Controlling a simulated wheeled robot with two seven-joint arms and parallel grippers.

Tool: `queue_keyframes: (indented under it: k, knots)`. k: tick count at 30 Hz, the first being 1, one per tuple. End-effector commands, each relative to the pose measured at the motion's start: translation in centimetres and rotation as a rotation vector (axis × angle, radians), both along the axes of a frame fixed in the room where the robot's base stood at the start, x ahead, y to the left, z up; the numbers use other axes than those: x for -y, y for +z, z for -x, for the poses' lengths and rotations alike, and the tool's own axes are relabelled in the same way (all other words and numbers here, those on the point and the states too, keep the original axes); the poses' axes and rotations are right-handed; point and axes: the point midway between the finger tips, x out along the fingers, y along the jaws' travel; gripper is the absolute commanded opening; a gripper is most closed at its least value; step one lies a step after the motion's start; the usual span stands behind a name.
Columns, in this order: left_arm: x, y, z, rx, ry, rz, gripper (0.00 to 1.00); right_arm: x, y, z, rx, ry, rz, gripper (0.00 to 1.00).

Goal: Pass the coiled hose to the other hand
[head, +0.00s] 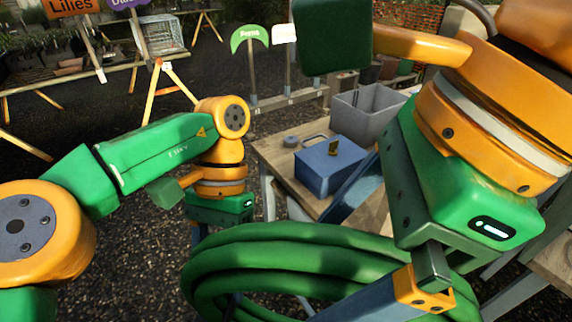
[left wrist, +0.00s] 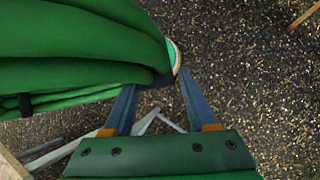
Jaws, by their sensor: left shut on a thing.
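The coiled green hose (head: 290,252) hangs in the air at the bottom middle of the head view, its lower part cut off by the frame. My left gripper (head: 197,232) is behind the coil's left side, its fingertips hidden there.
A wooden table (head: 275,155) behind the coil bears a blue box (head: 325,170) and a grey bin (head: 365,112). Sign posts, a wire crate (head: 160,36) and trestle stands are farther back. Dark gravel lies below and to the left.

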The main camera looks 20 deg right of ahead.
Motion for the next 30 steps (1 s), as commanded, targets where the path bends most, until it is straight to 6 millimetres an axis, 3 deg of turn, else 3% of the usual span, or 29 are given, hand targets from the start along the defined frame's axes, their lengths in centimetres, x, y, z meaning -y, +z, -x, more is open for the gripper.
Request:
queue_keyframes:
  k: [11, 22, 25, 26, 29, 30]
  knots:
    - [0.02, 0.07, 0.02, -0.002, -0.001, 0.002, 0.0, -0.37, -0.97, -0.15, 0.001, 0.0, -0.002, 1.0]
    - [0.03, 0.07, 0.06, -0.002, -0.004, 0.003, 0.0, -0.35, -0.95, -0.18, 0.002, 0.0, -0.001, 0.0]
    - [0.04, 0.08, 0.07, -0.003, -0.005, 0.003, 0.0, -0.35, -0.95, -0.19, 0.002, 0.0, -0.001, 0.0]
    - [0.03, 0.1, 0.07, -0.004, -0.004, 0.003, 0.66, -0.36, -0.88, -0.21, 0.003, -0.001, -0.003, 0.0]
    - [0.03, 0.08, 0.05, -0.002, -0.004, 0.003, 0.93, -0.37, -0.88, -0.19, 0.003, 0.0, -0.003, 0.0]
    - [0.03, 0.08, 0.05, -0.002, -0.003, 0.002, 0.93, -0.37, -0.89, -0.19, 0.003, 0.0, -0.003, 0.0]
